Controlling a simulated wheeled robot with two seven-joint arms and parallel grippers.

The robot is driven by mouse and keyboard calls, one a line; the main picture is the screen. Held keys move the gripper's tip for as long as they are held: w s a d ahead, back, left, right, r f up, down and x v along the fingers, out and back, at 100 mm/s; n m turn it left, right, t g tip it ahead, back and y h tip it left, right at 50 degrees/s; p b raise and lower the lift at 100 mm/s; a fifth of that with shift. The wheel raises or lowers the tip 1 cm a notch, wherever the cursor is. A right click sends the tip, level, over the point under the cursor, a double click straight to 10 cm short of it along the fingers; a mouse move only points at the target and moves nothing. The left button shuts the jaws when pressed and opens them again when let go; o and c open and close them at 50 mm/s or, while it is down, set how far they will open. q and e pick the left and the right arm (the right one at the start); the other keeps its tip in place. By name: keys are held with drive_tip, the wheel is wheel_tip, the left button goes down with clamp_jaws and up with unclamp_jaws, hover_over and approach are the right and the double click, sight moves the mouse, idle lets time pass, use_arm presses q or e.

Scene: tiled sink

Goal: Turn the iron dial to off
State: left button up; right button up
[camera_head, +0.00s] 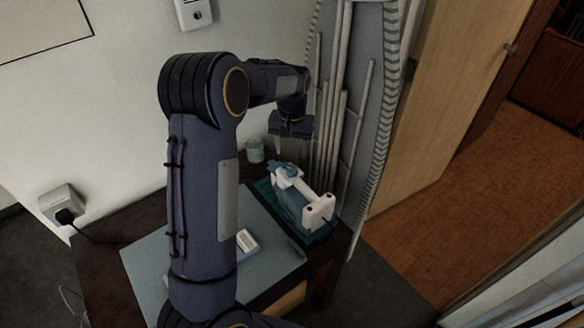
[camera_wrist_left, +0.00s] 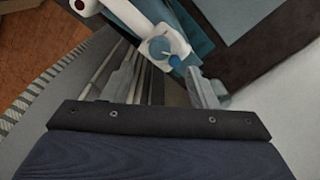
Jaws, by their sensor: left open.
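A white and teal iron (camera_head: 318,212) rests on a dark teal base on the table. A round blue dial (camera_wrist_left: 160,47) sits on its white body, with a small blue knob (camera_wrist_left: 174,61) beside it. Blue also shows at the iron's far end in the head view. My left gripper (camera_head: 290,143) hangs just above and behind that end. In the left wrist view its two fingers (camera_wrist_left: 162,82) are apart with nothing held between them, and the dial lies just beyond and between them. Contact with the dial does not show. My right gripper is not in view.
A grey board with a striped edge (camera_head: 380,110) and white poles stands close behind the iron. A pale cup (camera_head: 255,150) is left of it. The dark table (camera_head: 105,275) carries a grey mat (camera_head: 150,262) and a small white box (camera_head: 247,242). Open floor lies right.

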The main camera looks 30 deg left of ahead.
sight(292, 170)
use_arm(q)
wheel_tip(292, 170, down, 8)
drive_tip(key=shift+r+p, duration=0.2)
drive_tip(key=shift+p, duration=0.3)
drive_tip(key=c, duration=1)
